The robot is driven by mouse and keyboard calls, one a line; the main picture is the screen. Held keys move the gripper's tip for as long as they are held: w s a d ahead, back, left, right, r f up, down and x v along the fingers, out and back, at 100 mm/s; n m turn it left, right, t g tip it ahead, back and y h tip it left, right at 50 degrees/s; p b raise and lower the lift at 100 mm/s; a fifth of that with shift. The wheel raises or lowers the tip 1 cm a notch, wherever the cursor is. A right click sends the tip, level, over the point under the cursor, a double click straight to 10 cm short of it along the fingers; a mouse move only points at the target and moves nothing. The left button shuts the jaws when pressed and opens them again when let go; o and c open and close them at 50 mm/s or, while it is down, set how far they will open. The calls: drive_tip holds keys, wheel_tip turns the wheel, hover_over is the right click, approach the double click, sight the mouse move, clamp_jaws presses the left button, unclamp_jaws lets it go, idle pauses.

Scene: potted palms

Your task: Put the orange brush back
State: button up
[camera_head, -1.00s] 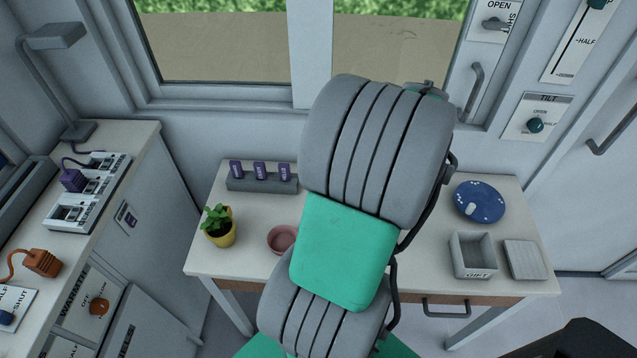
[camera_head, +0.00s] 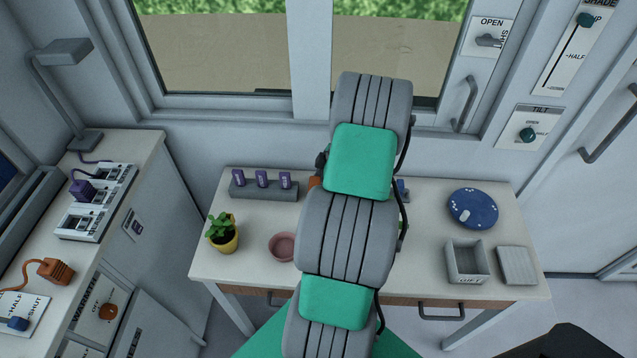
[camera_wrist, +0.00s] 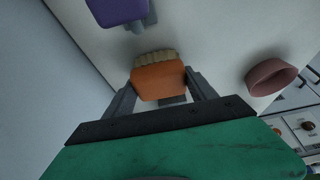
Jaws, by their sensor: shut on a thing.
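The orange brush (camera_wrist: 158,80) with pale bristles is in the wrist view, between the two fingers of my gripper (camera_wrist: 160,90). My gripper is shut on it. In the head view only a small orange patch (camera_head: 314,183) shows at the left edge of my arm, beside the grey rack; my arm hides the rest of the brush and the fingers. I cannot tell whether the brush touches the table.
A grey rack (camera_head: 262,191) holds purple items. A pink bowl (camera_head: 283,247) and potted plant (camera_head: 223,233) stand on the table (camera_head: 250,262). A blue disc (camera_head: 473,208), grey box (camera_head: 466,263) and ribbed block (camera_head: 517,266) are right. The window is behind.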

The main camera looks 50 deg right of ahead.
drive_tip(key=shift+f, duration=0.1)
drive_tip(key=shift+f, duration=0.15)
drive_tip(key=o, duration=1.3)
